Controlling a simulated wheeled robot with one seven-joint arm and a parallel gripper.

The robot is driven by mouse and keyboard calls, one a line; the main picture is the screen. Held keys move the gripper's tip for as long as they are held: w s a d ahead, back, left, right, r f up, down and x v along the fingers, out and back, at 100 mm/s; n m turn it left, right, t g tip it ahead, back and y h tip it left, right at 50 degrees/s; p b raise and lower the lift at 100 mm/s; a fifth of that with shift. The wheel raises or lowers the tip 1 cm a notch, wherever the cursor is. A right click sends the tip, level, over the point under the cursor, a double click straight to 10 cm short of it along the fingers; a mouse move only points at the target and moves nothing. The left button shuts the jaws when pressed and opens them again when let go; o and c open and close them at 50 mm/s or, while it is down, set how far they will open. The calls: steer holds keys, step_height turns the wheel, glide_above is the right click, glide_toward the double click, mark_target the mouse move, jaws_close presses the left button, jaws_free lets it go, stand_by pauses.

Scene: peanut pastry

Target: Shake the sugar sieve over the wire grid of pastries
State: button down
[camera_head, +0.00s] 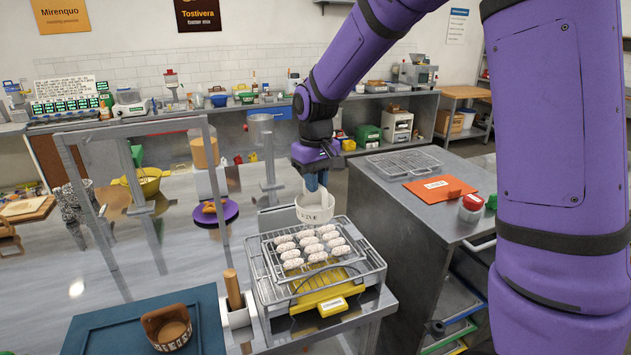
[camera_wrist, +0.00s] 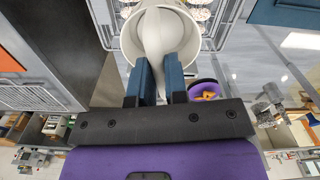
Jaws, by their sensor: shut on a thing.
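The sugar sieve (camera_head: 315,212) is a round white cup with dark lettering on its side. My gripper (camera_head: 316,182) is shut on the sieve's handle and holds it above the back edge of the wire grid (camera_head: 362,262). White-dusted oval pastries (camera_head: 312,246) lie in rows on the grid, in front of and below the sieve. In the wrist view, the blue fingers of my gripper (camera_wrist: 160,82) close on the pale handle of the sieve (camera_wrist: 126,45). Some pastries (camera_wrist: 200,4) show past its rim. The sieve's contents are not clear.
A yellow tray (camera_head: 318,295) lies under the grid. A wooden-handled tool (camera_head: 233,290) stands in a white holder at its left. A metal frame (camera_head: 205,150) stands at the left. A counter with an orange sheet (camera_head: 432,189) is at the right.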

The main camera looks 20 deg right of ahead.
steer(key=a, duration=0.2)
steer(key=shift+a, duration=0.3)
steer(key=shift+d+r, duration=0.4)
steer(key=shift+r, duration=0.4)
steer(key=shift+d+r, duration=0.35)
steer(key=shift+r, duration=0.4)
